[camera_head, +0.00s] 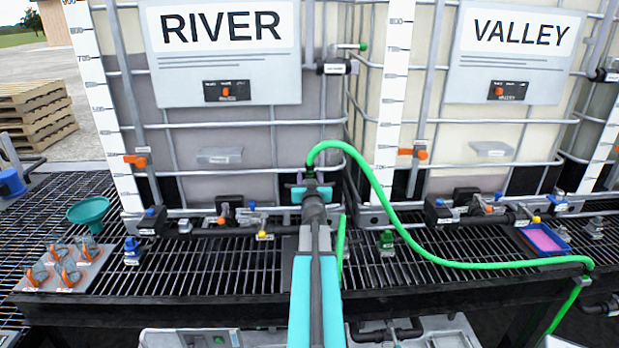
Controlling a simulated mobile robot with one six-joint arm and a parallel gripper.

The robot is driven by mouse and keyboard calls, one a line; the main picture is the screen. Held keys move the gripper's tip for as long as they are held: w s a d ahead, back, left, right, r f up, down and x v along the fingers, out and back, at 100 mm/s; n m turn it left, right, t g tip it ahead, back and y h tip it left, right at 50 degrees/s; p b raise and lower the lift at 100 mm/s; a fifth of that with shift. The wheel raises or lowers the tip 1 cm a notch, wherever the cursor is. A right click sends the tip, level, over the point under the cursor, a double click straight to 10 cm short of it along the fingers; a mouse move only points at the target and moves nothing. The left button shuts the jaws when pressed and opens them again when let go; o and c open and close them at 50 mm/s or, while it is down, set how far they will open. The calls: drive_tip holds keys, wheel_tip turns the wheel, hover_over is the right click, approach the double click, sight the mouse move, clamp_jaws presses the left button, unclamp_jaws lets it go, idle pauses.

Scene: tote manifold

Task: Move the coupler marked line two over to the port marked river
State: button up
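A green hose (380,190) arcs up from just beyond my gripper (312,190) and runs right across the grating. Its near end, with a small dark and green fitting (311,171), is at my gripper's teal jaws. The jaws partly hide this end, and I cannot tell if they are closed on it or if it sits on a port. No line two marking is readable. The tote with the RIVER sign (222,75) stands behind, left of centre. The tote with the VALLEY sign (515,75) stands to its right.
Valves (225,212) and (480,205) line the totes' front bottoms. A green funnel (89,212) and a plate of orange-handled clips (62,266) are at left. A blue tray with a pink pad (543,240) is at right. The black grating (210,268) is mostly clear left of my arm.

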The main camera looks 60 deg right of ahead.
wheel_tip(320, 180, down, 7)
drive_tip(key=b, duration=0.5)
drive_tip(key=shift+b, duration=0.35)
idle(0.4)
drive_tip(key=shift+r, duration=0.1)
drive_tip(key=o, duration=1.4)
drive_tip(key=shift+a, duration=0.1)
